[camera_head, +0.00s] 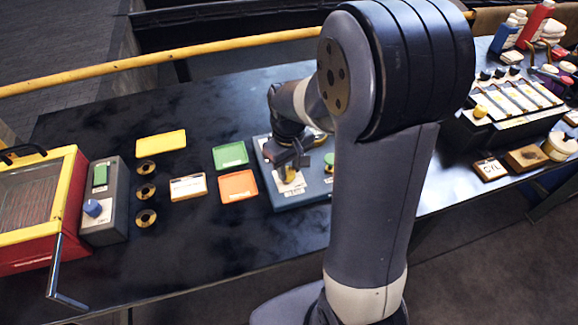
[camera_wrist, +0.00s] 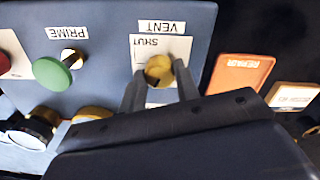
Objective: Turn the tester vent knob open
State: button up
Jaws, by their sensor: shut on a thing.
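The tester (camera_head: 300,195) is a blue-grey panel box on the dark bench, partly hidden behind my arm. The vent knob (camera_wrist: 159,71) is a round yellow knob under a VENT label in the wrist view, with a SHUT plate behind it. My gripper (camera_wrist: 161,80) is shut on the vent knob, one finger on each side. In the head view my gripper (camera_head: 290,172) is over the left part of the tester. A green knob (camera_wrist: 52,73) sits by the PRIME label, and a red knob (camera_wrist: 4,63) is cut off at the edge.
Orange (camera_head: 238,186) and green (camera_head: 230,155) trays lie left of the tester. A yellow tray (camera_head: 161,141), several dark rings and a grey box (camera_head: 103,200) stand farther left. A yellow rail (camera_head: 150,65) runs behind the bench. Bottles and racks crowd the right end.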

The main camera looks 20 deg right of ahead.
aim_at(289, 170)
jog(key=n, duration=0.5)
dwell(0.6)
jog(key=o, duration=1)
jog(key=shift+c, duration=0.2)
notch_tip(289, 170, up, 11)
jog(key=shift+f, duration=0.15)
